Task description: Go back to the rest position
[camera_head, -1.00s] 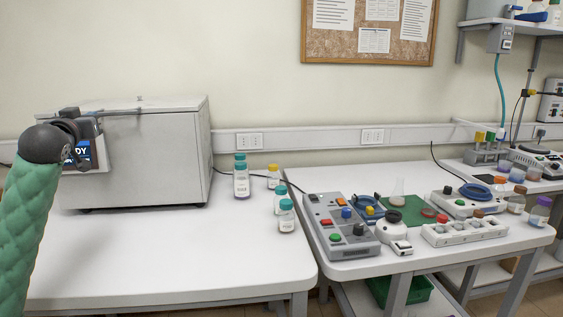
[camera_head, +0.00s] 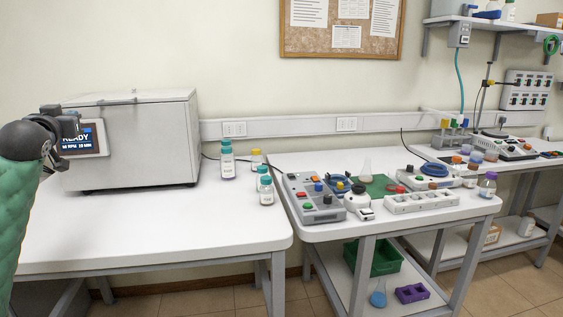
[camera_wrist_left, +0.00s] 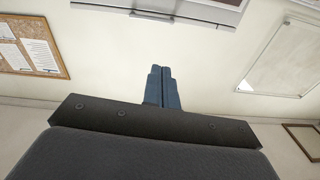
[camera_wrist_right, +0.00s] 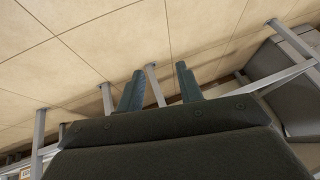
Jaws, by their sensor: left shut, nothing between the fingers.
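My left gripper (camera_head: 72,122) is at the left edge of the head view, in front of the left part of the white box-shaped machine (camera_head: 140,145) and overlapping its display (camera_head: 92,140). In the left wrist view its two fingers (camera_wrist_left: 162,70) are together, with nothing between them. My right gripper is outside the head view. In the right wrist view its fingers (camera_wrist_right: 160,70) are spread apart and empty, with floor and table legs beyond them.
The left table (camera_head: 150,230) has a wide clear surface; several capped bottles (camera_head: 227,160) stand at its right side. The right table (camera_head: 375,232) holds a grey control box (camera_head: 310,198), a white rack (camera_head: 420,202) and glassware. Shelves (camera_head: 490,22) are at the upper right.

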